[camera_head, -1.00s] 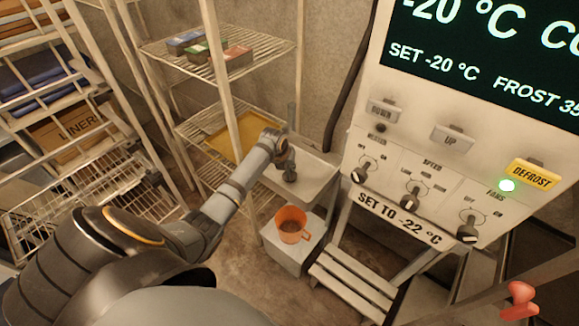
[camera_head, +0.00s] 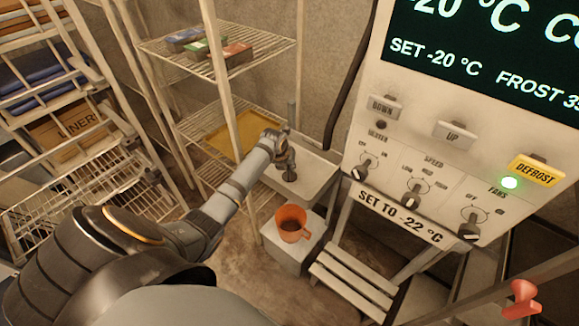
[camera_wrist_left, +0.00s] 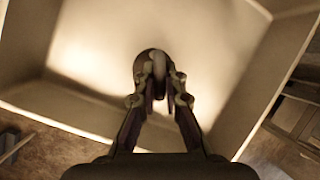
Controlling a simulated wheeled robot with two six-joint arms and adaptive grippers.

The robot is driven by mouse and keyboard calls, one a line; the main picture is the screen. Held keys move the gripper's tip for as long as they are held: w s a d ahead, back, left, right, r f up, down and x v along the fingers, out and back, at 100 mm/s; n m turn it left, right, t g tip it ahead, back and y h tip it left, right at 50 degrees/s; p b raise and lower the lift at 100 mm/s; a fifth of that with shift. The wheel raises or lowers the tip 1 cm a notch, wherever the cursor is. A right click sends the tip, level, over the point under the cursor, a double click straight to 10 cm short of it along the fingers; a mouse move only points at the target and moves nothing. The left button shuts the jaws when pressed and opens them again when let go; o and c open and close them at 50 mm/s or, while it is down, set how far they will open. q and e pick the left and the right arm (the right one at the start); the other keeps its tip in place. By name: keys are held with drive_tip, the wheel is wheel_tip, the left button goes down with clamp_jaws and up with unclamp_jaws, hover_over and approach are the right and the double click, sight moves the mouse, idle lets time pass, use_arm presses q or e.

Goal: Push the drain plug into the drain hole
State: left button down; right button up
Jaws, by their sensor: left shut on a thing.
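My left gripper (camera_head: 284,160) reaches over a pale basin (camera_head: 318,176) in the head view. In the left wrist view the fingers of my left gripper (camera_wrist_left: 160,88) are closed around the light upright grip of a dark rounded drain plug (camera_wrist_left: 153,59). The plug is low inside the basin (camera_wrist_left: 205,55). The drain hole does not show; the plug and gripper may cover it, and I cannot tell whether the plug touches the basin floor. My right gripper is out of view.
An orange mug (camera_head: 291,224) stands on a pale box in front of the basin. A control panel (camera_head: 440,150) rises to the right, above a slatted step (camera_head: 350,285). Wire shelves (camera_head: 215,60) with small boxes stand behind and left of the basin.

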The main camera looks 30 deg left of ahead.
use_arm(q)
drive_tip(key=c, duration=1.4)
unclamp_jaws()
drive_tip(key=shift+o, duration=0.2)
drive_tip(key=v, duration=1.2)
